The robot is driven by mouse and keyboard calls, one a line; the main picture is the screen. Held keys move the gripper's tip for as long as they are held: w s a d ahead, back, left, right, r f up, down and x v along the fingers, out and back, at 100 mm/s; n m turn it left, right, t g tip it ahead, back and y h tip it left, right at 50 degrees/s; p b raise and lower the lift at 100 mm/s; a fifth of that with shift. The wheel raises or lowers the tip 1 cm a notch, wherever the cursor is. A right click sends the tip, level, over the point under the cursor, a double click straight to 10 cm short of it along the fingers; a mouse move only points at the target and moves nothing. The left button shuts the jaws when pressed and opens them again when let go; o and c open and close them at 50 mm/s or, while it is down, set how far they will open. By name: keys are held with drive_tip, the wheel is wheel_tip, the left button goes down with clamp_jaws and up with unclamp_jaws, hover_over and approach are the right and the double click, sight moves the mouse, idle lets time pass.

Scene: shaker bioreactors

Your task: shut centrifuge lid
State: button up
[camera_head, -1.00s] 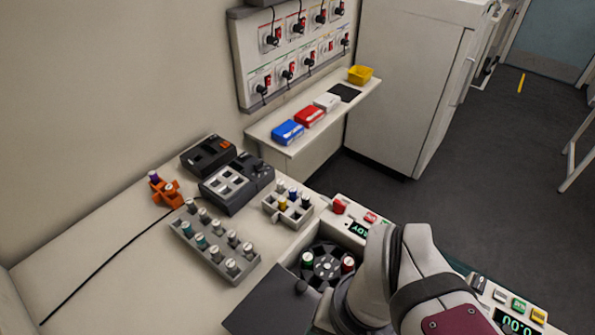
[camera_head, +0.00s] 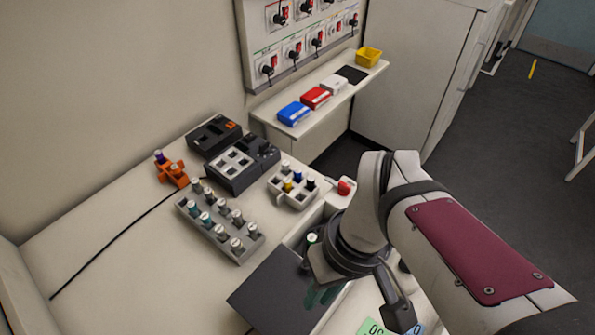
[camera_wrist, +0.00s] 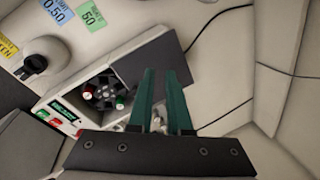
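The centrifuge lid (camera_head: 282,290) is a dark grey flat panel, swung open to the left of the centrifuge bowl. It also shows in the wrist view (camera_wrist: 146,54), beside the bowl opening. The rotor (camera_wrist: 103,92) is exposed, with a red-capped and a green-capped tube in it. In the head view my arm hides most of the rotor; one green-capped tube (camera_head: 312,238) shows. My gripper (camera_wrist: 162,73) has two teal fingers with a gap between them, and nothing is held. In the head view its fingers (camera_head: 321,294) appear over the lid; whether they touch it is unclear.
A grey tube rack (camera_head: 220,228), a small white rack (camera_head: 293,187), a dark block device (camera_head: 240,165) and an orange rack (camera_head: 171,172) stand on the bench. A red button (camera_head: 345,187) sits behind the centrifuge. The bench's front left is mostly clear, crossed by a black cable.

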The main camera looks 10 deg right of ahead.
drive_tip(key=w+n, duration=0.1)
drive_tip(key=n, duration=0.2)
drive_tip(key=w+a+n, duration=0.1)
drive_tip(key=w+n, duration=0.1)
drive_tip(key=n, duration=0.2)
drive_tip(key=w+n, duration=0.2)
drive_tip(key=n, duration=0.1)
drive_tip(key=shift+w+a+y, duration=0.25)
drive_tip(key=shift+y, duration=0.05)
clamp_jaws()
drive_tip(key=n, duration=0.9)
hover_over(289, 277)
drive_tip(key=d, duration=0.1)
drive_tip(key=f, duration=0.1)
drive_tip(key=shift+g+y, duration=0.3)
drive_tip(key=shift+g, duration=0.1)
drive_tip(key=x, duration=1)
drive_tip(key=shift+w, duration=0.2)
drive_tip(key=d, duration=0.1)
drive_tip(key=w+d, duration=0.1)
drive_tip(key=shift+d+f, duration=0.15)
drive_tip(key=shift+d, duration=0.25)
drive_tip(key=shift+w+d, duration=0.2)
drive_tip(key=shift+d, duration=0.4)
drive_tip(key=w+d, duration=1.2)
